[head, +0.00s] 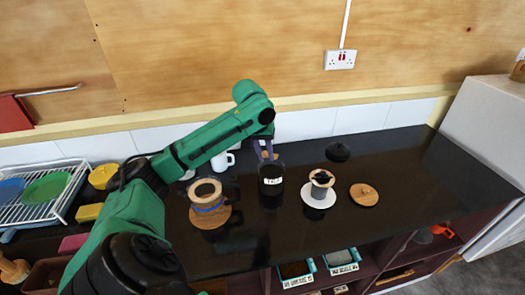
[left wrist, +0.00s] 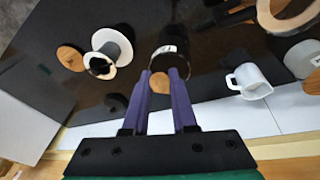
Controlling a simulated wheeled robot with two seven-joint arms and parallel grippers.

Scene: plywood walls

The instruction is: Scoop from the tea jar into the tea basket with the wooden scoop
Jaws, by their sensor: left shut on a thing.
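The tea jar (head: 271,188) is a dark glass cylinder with a white label, standing mid-counter; its rim shows in the left wrist view (left wrist: 169,36). My left gripper (head: 266,151) is just behind the jar, its purple fingers pointing down. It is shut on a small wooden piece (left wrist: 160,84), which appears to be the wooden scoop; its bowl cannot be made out. A grey cup-like vessel (head: 320,189) with a wooden rim and something dark in its top stands right of the jar on a white saucer (head: 311,200); it may be the tea basket. My right gripper is not in view.
A round wooden lid (head: 365,196) lies right of the saucer, and a dark round object (head: 338,151) behind. A blue-banded vessel (head: 206,206) stands on a wooden board at left. A white mug (head: 222,160) stands behind. The right counter is clear.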

